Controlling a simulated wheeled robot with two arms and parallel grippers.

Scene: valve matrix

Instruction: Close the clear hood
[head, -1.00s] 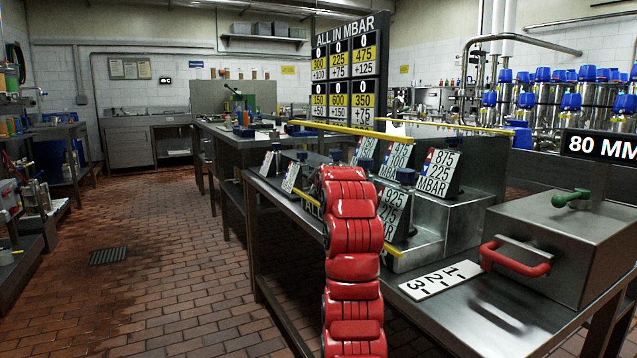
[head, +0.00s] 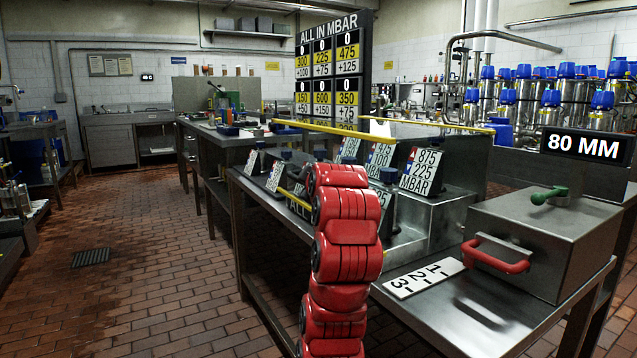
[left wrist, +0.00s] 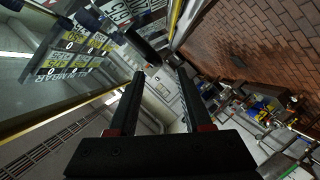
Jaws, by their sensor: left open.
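The clear hood shows mainly by its yellow edge bar (head: 333,131) above the stepped metal bench unit in the head view. Its clear panel is hard to make out there, and I cannot tell its exact angle. In the left wrist view a clear pane with a yellow edge (left wrist: 60,117) fills the left side. My left gripper (left wrist: 156,96) is open, with nothing between its fingertips. A dark cylinder (left wrist: 145,45) lies beyond the fingers, apart from them. In the head view my red arm hides the left gripper. My right gripper is not in view.
Tilted number plates (head: 422,171) stand on the stepped unit. A dark number board (head: 330,75) stands behind. The brick floor (head: 140,290) at left is mostly clear.

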